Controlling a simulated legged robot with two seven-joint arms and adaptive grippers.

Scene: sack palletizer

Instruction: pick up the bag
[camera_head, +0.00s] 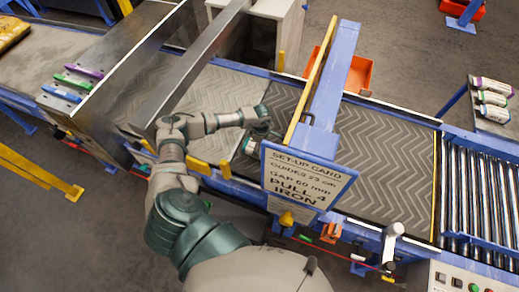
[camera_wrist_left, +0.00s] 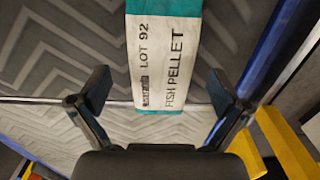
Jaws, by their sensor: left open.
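The bag (camera_wrist_left: 165,60), white with teal edges and printed "LOT 92" and "FISH PELLET", lies on the zigzag-patterned belt (camera_wrist_left: 50,60) in the left wrist view. Its near end reaches between the two fingers of my left gripper (camera_wrist_left: 160,90). The fingers stand apart on either side, with a gap between each and the bag. In the head view my left gripper (camera_head: 262,124) is over the belt (camera_head: 220,90), and only a small white and teal piece of the bag (camera_head: 250,146) shows beside it. My right gripper is not in view.
A blue post with a set-up card (camera_head: 305,180) stands just right of my left gripper. A steel guide bar (camera_head: 190,70) crosses the belt to the left. Rollers (camera_head: 485,190) and several small packs (camera_head: 492,98) are at the right. A yellow sack (camera_head: 12,32) lies far left.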

